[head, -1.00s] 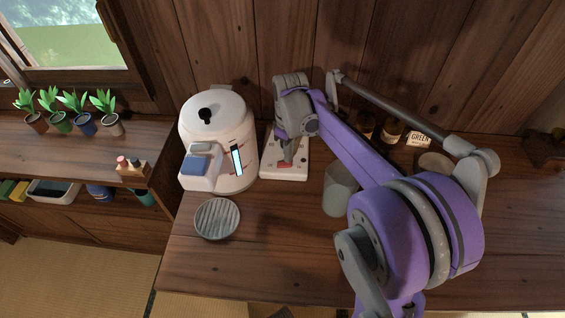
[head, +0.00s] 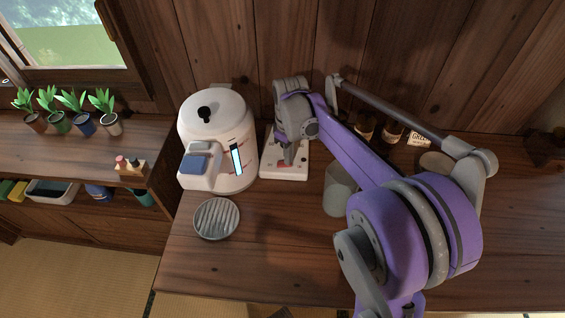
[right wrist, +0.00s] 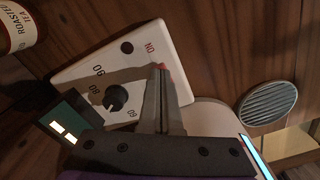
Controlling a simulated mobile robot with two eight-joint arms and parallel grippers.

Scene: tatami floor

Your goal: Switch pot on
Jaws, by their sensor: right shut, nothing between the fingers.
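The white pot (head: 217,137) stands on the wooden table, with a black knob on its lid, a blue pad on its spout and a lit strip on its side. Right beside it lies a white control panel (head: 291,170). In the right wrist view the panel (right wrist: 95,72) shows a black dial (right wrist: 116,97), numbers, and a red ON mark. My right gripper (head: 286,160) is over the panel, its fingers shut and empty. In the right wrist view its fingertips (right wrist: 158,72) are at a small red part beside the ON mark; whether they touch it I cannot tell. My left gripper is out of view.
A round ribbed grey coaster (head: 217,219) lies in front of the pot. A grey-green cup (head: 340,190) stands right of the panel, beside my arm. Jars and a GREEN label box (head: 418,139) stand at the back. Potted plants (head: 71,111) line a shelf at left.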

